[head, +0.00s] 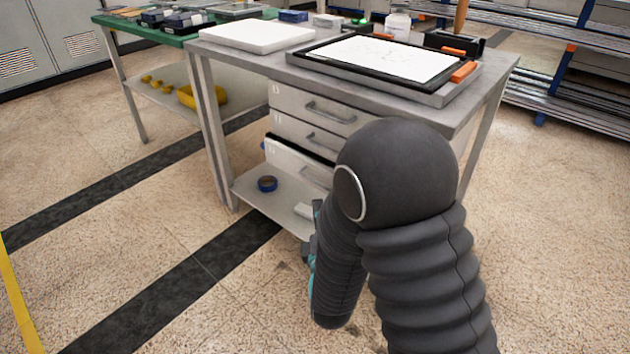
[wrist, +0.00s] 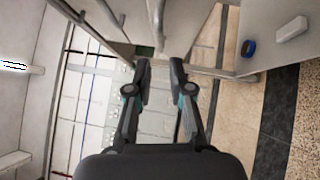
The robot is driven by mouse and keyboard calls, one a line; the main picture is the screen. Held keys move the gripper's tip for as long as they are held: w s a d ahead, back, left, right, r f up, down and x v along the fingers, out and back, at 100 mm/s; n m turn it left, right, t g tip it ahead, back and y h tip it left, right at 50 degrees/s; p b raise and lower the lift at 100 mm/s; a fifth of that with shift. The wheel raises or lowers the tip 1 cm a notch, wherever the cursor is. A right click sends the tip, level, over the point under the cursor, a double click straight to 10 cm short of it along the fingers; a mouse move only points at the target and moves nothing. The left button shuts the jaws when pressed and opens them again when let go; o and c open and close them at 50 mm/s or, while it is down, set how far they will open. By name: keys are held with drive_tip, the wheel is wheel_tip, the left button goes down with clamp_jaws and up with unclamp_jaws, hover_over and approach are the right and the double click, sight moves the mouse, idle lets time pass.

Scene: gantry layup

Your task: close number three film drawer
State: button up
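The lowest drawer (head: 290,165) of the grey workbench stands out from the drawers above it, with a dark gap along its top edge. I take it as the number three film drawer, but its label is too small to read. Its handle (head: 316,178) is partly hidden by my arm. The upper drawer (head: 300,105) and middle drawer (head: 295,132) look shut. My gripper is mostly hidden behind my arm in the head view. In the wrist view my gripper (wrist: 160,66) is open, its fingers apart with nothing clearly between them, near a grey bar and panels.
A blue tape roll (head: 267,184) lies on the bench's lower shelf (head: 255,193); it also shows in the wrist view (wrist: 248,48). A white block (wrist: 292,28) lies near it. The bench top holds a framed white sheet (head: 385,57) and a white slab (head: 255,36).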

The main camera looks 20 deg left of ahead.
sight(316, 182)
drive_tip(key=p+x, duration=0.1)
drive_tip(key=x, duration=0.8)
drive_tip(key=shift+w+a+r, duration=0.1)
drive_tip(key=shift+w+a, duration=0.05)
drive_tip(key=shift+w, duration=0.15)
clamp_jaws()
